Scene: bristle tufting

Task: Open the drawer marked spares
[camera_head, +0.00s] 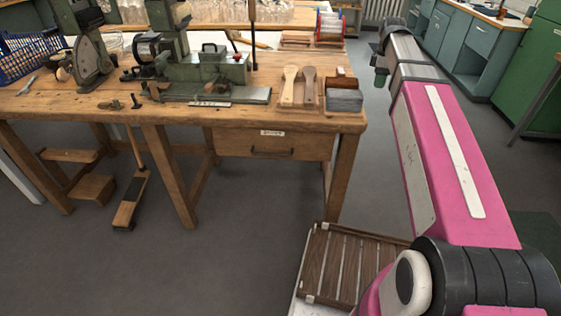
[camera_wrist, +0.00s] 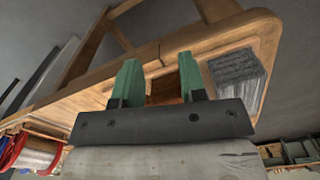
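A wooden drawer (camera_head: 270,145) sits under the right end of the workbench, with a pale label (camera_head: 272,133) too small to read surely and a dark bar handle (camera_head: 273,153). It looks closed, its front level with the bench frame. My gripper (camera_wrist: 158,68) shows two green fingers set apart with nothing held between them. In the head view my pink arm reaches up the right side, its far end beyond the bench's right edge, apart from the drawer. The wrist view shows the benchtop end (camera_wrist: 262,28) tilted beyond the fingers; the drawer handle is not clear there.
A slatted wooden crate (camera_head: 340,265) lies low in front. Floor (camera_head: 250,220) before the drawer is clear.

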